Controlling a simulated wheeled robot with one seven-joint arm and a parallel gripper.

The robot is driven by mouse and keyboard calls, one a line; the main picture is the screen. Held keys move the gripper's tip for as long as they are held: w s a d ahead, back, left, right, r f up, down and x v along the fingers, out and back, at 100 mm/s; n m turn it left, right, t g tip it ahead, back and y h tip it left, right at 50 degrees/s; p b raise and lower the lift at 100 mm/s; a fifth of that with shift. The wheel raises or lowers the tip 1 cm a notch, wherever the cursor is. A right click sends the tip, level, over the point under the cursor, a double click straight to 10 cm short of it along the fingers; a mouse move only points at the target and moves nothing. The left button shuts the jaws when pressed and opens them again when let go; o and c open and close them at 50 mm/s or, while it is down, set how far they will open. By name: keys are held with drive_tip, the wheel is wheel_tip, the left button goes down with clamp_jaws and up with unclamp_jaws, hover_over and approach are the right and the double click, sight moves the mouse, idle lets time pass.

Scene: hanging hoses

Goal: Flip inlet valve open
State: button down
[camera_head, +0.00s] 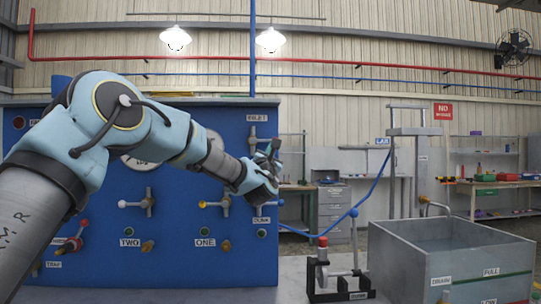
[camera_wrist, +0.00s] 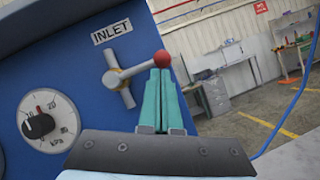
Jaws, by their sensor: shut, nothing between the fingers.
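The inlet valve (camera_wrist: 120,80) is on the blue panel below the INLET label (camera_wrist: 112,32) in the wrist view. Its pale lever points right and slightly up, ending in a red ball knob (camera_wrist: 161,58). My gripper (camera_wrist: 161,76) is shut, its teal fingers together and empty. The fingertips appear right below the red knob in the wrist view; I cannot tell whether they touch it. In the head view my gripper (camera_head: 274,148) is at the panel's right edge, under the INLET label (camera_head: 257,118), and my wrist and gripper hide most of the valve there.
A dial gauge (camera_wrist: 47,121) sits left of the valve. More valves line the blue panel (camera_head: 100,250) below my arm. A blue hose (camera_head: 373,185) hangs to the right. A grey tank (camera_head: 450,262) and a small clamp stand (camera_head: 335,272) stand front right.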

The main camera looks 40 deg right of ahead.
drive_tip(key=shift+s+n+t+b, duration=0.1)
drive_tip(key=shift+n+t+b, duration=0.3)
drive_tip(key=shift+n+b, duration=0.55)
wheel_tip(320, 180, up, 8)
drive_tip(key=w+a+n+t+y+b, duration=0.1)
drive_tip(key=n+t+y+b, duration=0.4)
drive_tip(key=n, duration=1.7)
drive_tip(key=a+y+b, duration=0.1)
drive_tip(key=y+b, duration=0.3)
drive_tip(key=y, duration=0.2)
drive_tip(key=shift+w+n+y, duration=0.35)
drive_tip(key=shift+w+y, duration=0.05)
drive_tip(key=shift+w+a+r, duration=0.1)
drive_tip(key=shift+a+r, duration=0.05)
drive_tip(key=shift+r, duration=0.05)
drive_tip(key=shift+f, duration=0.1)
